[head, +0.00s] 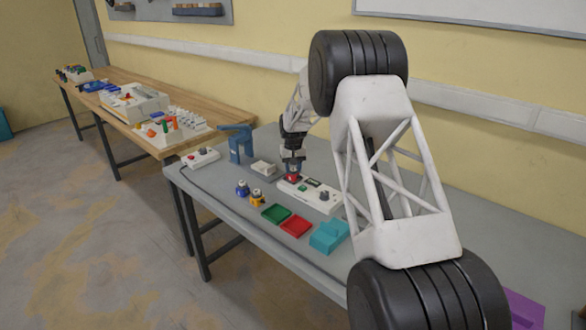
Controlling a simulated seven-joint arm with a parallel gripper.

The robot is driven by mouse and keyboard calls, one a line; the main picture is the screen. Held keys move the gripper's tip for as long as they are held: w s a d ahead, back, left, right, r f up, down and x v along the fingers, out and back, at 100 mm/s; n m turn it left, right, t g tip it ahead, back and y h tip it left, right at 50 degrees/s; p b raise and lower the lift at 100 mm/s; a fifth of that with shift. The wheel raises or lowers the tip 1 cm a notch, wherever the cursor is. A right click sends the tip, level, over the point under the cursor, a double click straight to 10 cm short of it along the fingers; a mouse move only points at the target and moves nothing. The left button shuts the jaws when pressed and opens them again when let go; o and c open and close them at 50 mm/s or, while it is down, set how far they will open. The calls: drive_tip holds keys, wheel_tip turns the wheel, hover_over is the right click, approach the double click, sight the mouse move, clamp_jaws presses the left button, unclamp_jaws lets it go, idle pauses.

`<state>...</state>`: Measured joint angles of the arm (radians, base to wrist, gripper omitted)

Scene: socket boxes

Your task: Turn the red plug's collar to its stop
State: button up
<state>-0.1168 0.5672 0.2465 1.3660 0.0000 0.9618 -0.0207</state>
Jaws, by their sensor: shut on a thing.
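The red plug (293,178) is at the left end of a white socket box (318,199) on the grey table. My gripper (292,168) points down over it and is shut on its upper part. The fingers hide most of the plug, so its collar and how far it is turned do not show. It appears upright; I cannot tell how deep it sits in the socket.
A blue plug (242,188) and a yellow plug (257,196) stand left of the box. Green (276,213) and red (295,228) trays and a teal block (329,236) lie in front. A blue stand (235,145) and another white box (201,157) are at the left.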

sight(293, 169)
idle(0.8)
drive_tip(key=o, duration=0.9)
drive_tip(key=shift+o, duration=0.2)
drive_tip(key=shift+r, duration=0.1)
drive_tip(key=shift+r, duration=3.85)
